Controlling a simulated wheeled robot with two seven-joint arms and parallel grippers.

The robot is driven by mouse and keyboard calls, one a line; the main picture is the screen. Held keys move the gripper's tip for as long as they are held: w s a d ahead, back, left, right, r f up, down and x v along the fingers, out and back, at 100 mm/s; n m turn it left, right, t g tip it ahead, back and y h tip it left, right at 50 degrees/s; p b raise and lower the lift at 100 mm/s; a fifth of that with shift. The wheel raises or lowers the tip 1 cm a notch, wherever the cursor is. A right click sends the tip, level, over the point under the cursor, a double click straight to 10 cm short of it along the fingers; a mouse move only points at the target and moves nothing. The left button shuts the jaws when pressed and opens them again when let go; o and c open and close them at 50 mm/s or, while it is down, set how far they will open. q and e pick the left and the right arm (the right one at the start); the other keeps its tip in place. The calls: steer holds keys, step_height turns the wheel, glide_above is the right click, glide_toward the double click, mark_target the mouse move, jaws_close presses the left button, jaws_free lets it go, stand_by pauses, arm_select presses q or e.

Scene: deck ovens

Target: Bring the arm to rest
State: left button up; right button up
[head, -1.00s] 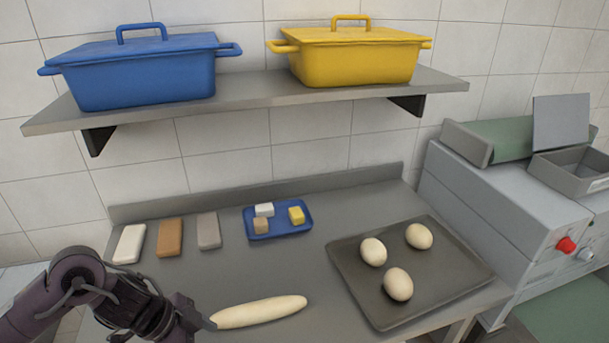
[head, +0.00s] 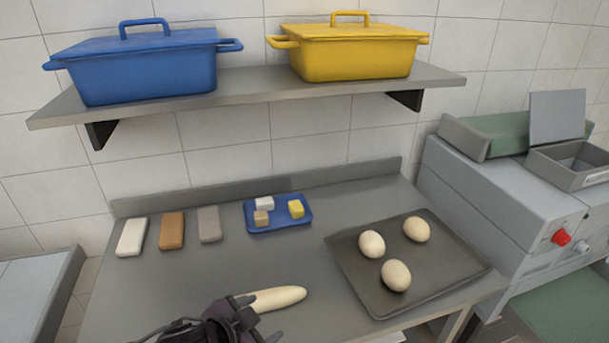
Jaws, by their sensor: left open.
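My left gripper (head: 262,318) is at the bottom of the head view, low over the front of the steel table. My left arm comes in from the bottom edge and is mostly out of view. My right gripper is not in view.
A dark tray (head: 345,262) with three pale dough balls (head: 396,275) is on the right. A small blue tray (head: 280,222) with several cubes and three flat blocks (head: 172,230) lie behind. Blue (head: 140,75) and yellow (head: 355,55) pots stand on the shelf (head: 250,92).

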arm_select(q)
steer(key=s+a+f+n+g+y, duration=0.5)
steer(key=s+a+n, duration=0.4)
steer(key=s+a, duration=0.3)
steer(key=s+d+f+g+b, duration=0.1)
steer(key=s+f+g+b, duration=0.15)
steer(key=f, duration=3.05)
steer(key=s+a+f+b, duration=0.1)
steer(key=s+a+f, duration=0.2)
steer(key=s+f, duration=1.6)
steer(key=shift+s+a, duration=0.2)
steer(key=shift+s, duration=0.4)
